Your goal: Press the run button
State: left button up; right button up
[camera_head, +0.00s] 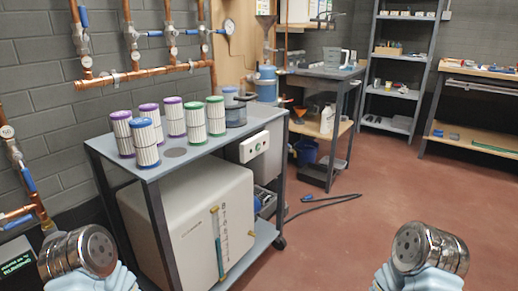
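A small white control box (254,147) is mounted on the right side of the grey cart, just under its top. It carries small round buttons, at least one of them greenish; their labels are too small to read, so I cannot tell which is the run button. A dark panel with green lettering (17,264) shows at the lower left edge. A metal round end of my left arm shows at the bottom left and one of my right arm at the bottom right. No gripper fingers are visible on either arm. Both arms are apart from the control box.
The grey cart (176,154) holds several pleated filters with coloured caps and a large cream tank (190,222). Copper pipes (140,75) run along the left wall. A dark workbench (320,72) and shelves stand behind. A cable (325,202) lies on the otherwise open red floor.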

grip_shut()
dwell(1.4)
